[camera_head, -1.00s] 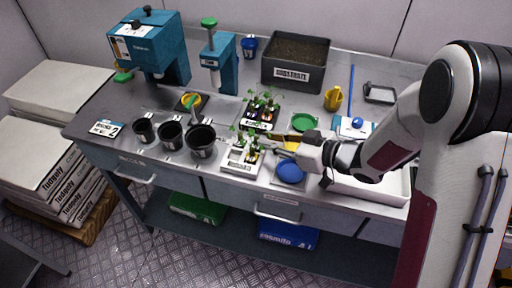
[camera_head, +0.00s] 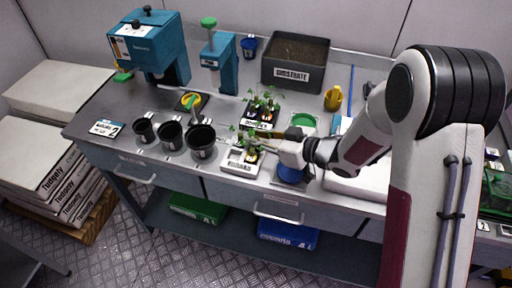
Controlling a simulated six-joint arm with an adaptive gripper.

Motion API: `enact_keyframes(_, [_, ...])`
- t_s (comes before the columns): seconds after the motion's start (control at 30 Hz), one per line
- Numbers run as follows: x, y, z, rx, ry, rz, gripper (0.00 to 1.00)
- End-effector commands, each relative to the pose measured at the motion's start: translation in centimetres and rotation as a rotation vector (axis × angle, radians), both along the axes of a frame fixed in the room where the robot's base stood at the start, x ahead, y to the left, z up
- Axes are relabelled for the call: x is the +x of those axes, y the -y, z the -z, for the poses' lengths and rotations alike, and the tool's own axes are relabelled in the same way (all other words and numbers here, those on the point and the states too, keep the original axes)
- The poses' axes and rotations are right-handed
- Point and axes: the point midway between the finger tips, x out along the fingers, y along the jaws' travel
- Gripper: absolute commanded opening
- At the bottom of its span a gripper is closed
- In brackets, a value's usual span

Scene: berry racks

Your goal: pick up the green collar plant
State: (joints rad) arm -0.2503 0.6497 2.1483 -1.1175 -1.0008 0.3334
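Small leafy seedlings stand in two labelled trays at the middle of the bench. The front white tray (camera_head: 238,167) holds several plants (camera_head: 249,141) with small coloured parts at their bases. The dark tray (camera_head: 256,125) behind it holds more seedlings (camera_head: 265,101). The parts are too small for me to tell which plant has a green collar. My gripper (camera_head: 264,145) reaches in from the right, low, with its tip at the right side of the front tray's plants. The fingers are too small and blurred to show whether they are open or touching a plant.
Three black pots (camera_head: 171,135) stand left of the front tray. A blue round lid (camera_head: 290,173) lies partly hidden under my gripper. A green disc (camera_head: 303,120), a yellow cup (camera_head: 333,99) and a substrate bin (camera_head: 295,60) are behind. Teal machines (camera_head: 150,48) stand at the back left.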

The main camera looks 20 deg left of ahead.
Motion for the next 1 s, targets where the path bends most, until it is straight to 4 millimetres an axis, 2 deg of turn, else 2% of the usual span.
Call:
enact_keyframes(0.1, [0.0,0.0,0.0,0.000,0.000,0.000,0.15])
enact_keyframes(0.17, [0.0,0.0,0.0,0.000,0.000,0.000,0.00])
enact_keyframes(0.67, [0.0,0.0,-0.3,0.001,0.001,0.000,0.00])
enact_keyframes(1.0, [0.0,0.0,-2.6,0.002,0.003,-0.001,0.00])
